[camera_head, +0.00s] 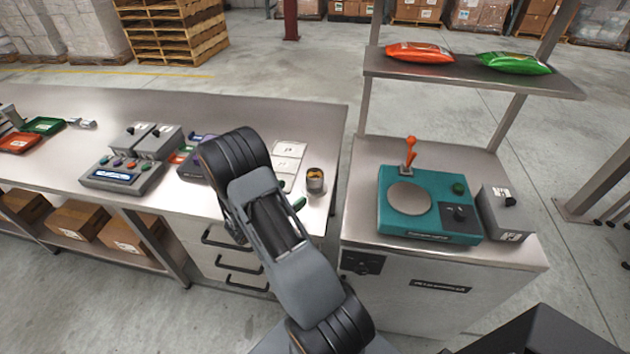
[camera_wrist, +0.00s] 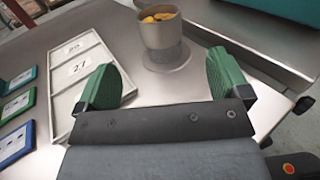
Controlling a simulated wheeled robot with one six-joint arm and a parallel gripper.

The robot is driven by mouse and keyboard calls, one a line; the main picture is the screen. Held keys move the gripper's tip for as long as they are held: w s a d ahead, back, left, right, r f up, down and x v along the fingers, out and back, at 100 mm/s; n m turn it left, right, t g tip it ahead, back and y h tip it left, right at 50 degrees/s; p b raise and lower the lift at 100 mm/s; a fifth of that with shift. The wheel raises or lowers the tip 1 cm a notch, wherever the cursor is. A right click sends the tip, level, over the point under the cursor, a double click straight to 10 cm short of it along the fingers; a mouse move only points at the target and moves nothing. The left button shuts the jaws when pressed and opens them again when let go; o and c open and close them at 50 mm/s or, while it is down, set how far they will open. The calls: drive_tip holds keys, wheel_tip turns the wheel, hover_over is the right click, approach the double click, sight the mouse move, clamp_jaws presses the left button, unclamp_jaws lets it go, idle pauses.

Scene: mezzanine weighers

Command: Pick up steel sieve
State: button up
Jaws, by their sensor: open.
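The steel sieve (camera_head: 315,183) looks like a small grey metal cup with orange-yellow pieces showing at its top. It stands upright on a round pale base near the right end of the long steel bench. In the wrist view the sieve (camera_wrist: 162,40) is beyond the fingertips, roughly centred between them. My gripper (camera_wrist: 165,82) is open and empty, with a green finger on each side. The sieve is in front of the fingers, apart from them. In the head view my arm hides most of the gripper; only a green finger part shows beside the sieve.
A white tray with numbered cards (camera_wrist: 75,62) lies left of the sieve, close to the left finger. Coloured framed cards (camera_wrist: 18,105) lie further left. A teal weigher (camera_head: 430,200) stands on the separate right bench across a gap. A shelf (camera_head: 470,70) holds orange and green bags.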

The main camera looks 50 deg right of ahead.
sight(308, 180)
drive_tip(key=d+p, duration=0.2)
drive_tip(key=d, duration=0.9)
drive_tip(key=shift+s+p, duration=0.1)
drive_tip(key=shift+p, duration=0.3)
drive_tip(key=shift+c, duration=0.2)
drive_tip(key=c, duration=1.2)
drive_tip(key=shift+o, duration=0.2)
